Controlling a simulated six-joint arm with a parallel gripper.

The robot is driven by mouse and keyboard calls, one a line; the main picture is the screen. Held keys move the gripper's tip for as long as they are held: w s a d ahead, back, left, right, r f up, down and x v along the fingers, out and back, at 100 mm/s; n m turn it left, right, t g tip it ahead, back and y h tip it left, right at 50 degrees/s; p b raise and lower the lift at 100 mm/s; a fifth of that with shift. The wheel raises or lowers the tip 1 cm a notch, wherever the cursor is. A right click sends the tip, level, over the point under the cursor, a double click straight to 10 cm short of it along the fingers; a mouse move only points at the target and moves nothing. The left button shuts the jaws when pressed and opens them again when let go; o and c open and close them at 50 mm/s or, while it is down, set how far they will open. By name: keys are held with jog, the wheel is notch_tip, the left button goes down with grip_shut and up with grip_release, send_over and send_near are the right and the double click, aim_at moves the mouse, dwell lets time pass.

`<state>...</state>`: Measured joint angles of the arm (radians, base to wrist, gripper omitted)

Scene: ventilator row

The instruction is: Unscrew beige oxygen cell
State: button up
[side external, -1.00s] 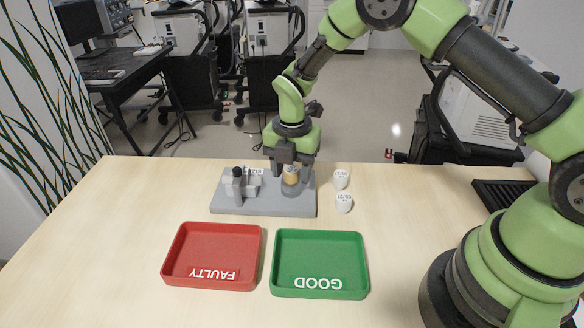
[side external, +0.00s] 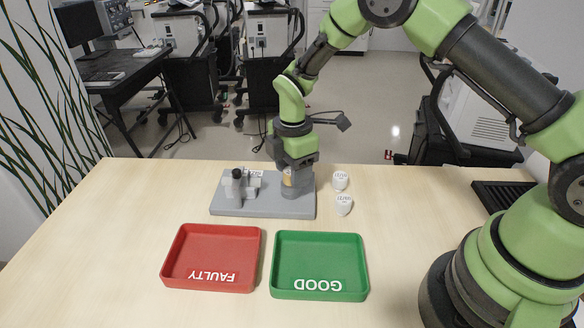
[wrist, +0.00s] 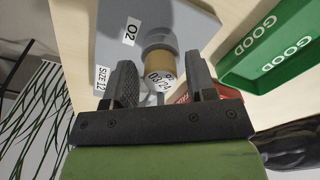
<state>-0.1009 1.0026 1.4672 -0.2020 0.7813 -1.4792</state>
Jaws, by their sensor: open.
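The beige oxygen cell (side external: 287,178) stands upright in the round grey holder on the right part of the grey fixture (side external: 262,207). My gripper (side external: 294,172) points down over it, hiding part of the cell. In the wrist view, my gripper (wrist: 160,72) is open, with one dark finger on each side of the cell (wrist: 159,62). A printed label shows on the cell's near end, too small to read surely. I cannot tell whether either finger touches the cell.
A red FAULTY tray (side external: 168,262) and a green GOOD tray (side external: 362,262) lie in front of the fixture. Two white labelled caps or cells (side external: 340,180) (side external: 344,204) stand to its right. A grey clamp with a black knob (side external: 237,174) rises on the fixture's left.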

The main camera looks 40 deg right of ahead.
jog(key=shift+m, duration=0.5)
jog(key=m, duration=0.4)
jog(key=shift+m, duration=0.3)
jog(key=m, duration=0.4)
jog(key=shift+s+a, duration=0.1)
jog(key=shift+c, duration=0.2)
jog(key=c, duration=0.7)
jog(key=n, duration=0.4)
jog(key=shift+n, duration=0.9)
